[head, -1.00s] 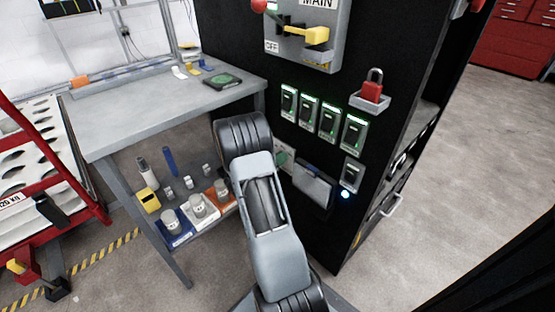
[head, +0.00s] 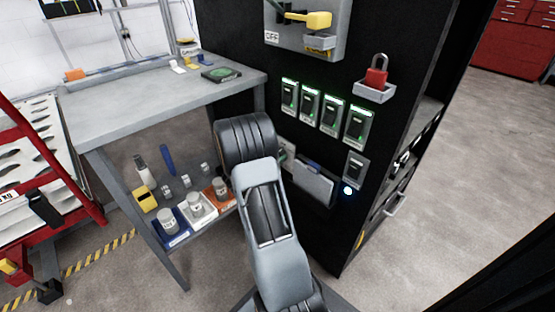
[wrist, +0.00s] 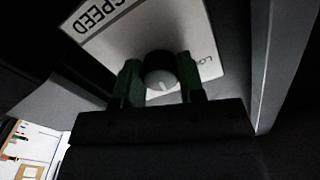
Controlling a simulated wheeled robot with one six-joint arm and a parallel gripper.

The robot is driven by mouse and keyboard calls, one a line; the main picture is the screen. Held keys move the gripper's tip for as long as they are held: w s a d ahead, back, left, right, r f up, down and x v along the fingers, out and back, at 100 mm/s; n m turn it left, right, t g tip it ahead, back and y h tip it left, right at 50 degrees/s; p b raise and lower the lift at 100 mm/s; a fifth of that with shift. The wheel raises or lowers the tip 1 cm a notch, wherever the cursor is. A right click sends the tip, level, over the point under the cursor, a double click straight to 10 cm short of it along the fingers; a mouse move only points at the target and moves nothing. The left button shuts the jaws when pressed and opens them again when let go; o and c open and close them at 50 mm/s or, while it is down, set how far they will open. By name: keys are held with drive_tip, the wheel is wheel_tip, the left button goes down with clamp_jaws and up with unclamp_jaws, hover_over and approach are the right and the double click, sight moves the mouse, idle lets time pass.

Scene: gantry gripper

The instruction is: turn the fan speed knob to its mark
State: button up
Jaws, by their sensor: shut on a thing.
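The fan speed knob (wrist: 160,78) shows in the wrist view as a round, pale-faced, dark-sided knob with a light pointer line on its face. It stands on a white plate (wrist: 125,35) that reads "SPEED", with a partly covered label at its right. My gripper (wrist: 160,85) has its two green fingers on either side of the knob, shut on it. The plate's mark cannot be made out. In the head view my arm hides the gripper and the knob; only a bit of pale plate (head: 288,152) shows beside the arm.
On the black cabinet, a grey document holder (head: 313,186) sits just right of my arm. Several green-lit switches (head: 310,103) and a red padlock (head: 376,75) in a tray are above. A grey workbench (head: 150,98) with a loaded lower shelf stands at the left.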

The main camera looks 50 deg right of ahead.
drive_tip(key=m+b, duration=0.2)
drive_tip(key=m, duration=0.2)
drive_tip(key=shift+f+m, duration=0.1)
drive_tip(key=shift+m, duration=0.2)
drive_tip(key=m, duration=0.5)
drive_tip(key=shift+b, duration=0.35)
drive_tip(key=shift+m, duration=0.4)
drive_tip(key=o, duration=0.9)
drive_tip(key=shift+a, duration=0.1)
drive_tip(key=a+p, duration=0.1)
drive_tip(key=a, duration=0.3)
drive_tip(key=a+p, duration=0.1)
drive_tip(key=a, duration=0.4)
drive_tip(key=w+a+p, duration=0.1)
drive_tip(key=a+p, duration=0.1)
drive_tip(key=a, duration=0.2)
drive_tip(key=shift+a, duration=0.3)
